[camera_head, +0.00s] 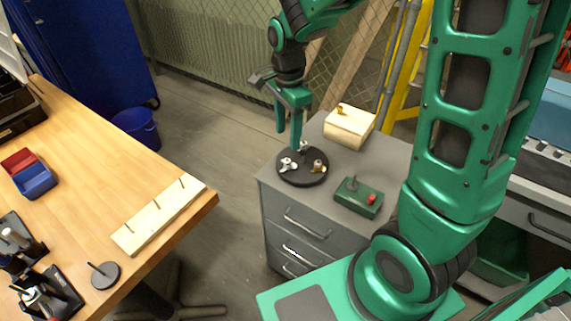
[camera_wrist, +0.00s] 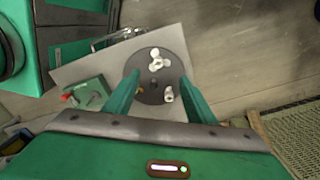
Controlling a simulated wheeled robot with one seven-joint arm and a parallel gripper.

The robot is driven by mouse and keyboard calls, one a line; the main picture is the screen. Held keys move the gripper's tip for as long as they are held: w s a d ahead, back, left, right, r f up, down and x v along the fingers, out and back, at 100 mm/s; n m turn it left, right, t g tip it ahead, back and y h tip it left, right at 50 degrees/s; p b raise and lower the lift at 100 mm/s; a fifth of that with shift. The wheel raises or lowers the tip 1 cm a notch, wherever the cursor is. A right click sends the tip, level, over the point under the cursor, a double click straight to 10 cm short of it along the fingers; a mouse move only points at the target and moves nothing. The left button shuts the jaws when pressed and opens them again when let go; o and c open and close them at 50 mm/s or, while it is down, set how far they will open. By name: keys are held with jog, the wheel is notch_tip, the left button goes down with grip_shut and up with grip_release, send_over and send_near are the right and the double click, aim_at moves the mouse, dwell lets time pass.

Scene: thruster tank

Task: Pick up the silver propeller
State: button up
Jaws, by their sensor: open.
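A silver propeller (camera_head: 288,165) lies at the left of a round black disc (camera_head: 302,180) on a grey cabinet. A brass-coloured propeller (camera_head: 319,165) sits at the disc's right. Another small pale piece (camera_head: 303,146) shows at the back of the disc, partly hidden by a finger. My gripper (camera_head: 289,139) is open and empty, pointing down above the disc. In the wrist view the disc (camera_wrist: 146,92) lies beyond the fingers, with a pale propeller shape (camera_wrist: 158,61) near its far side and a smaller pale piece (camera_wrist: 168,95) nearer. Colours there are washed out.
A green box with a red knob (camera_head: 358,197) stands right of the disc. A wooden block (camera_head: 349,127) with a brass-coloured piece on top stands behind. A wooden workbench (camera_head: 95,185) with a pegged board (camera_head: 158,216) is at left, across open floor.

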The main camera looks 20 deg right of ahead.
aim_at(286, 165)
jog(key=f, duration=0.9)
jog(key=shift+a+f, duration=0.2)
jog(key=shift+f, duration=0.05)
jog(key=c, duration=1)
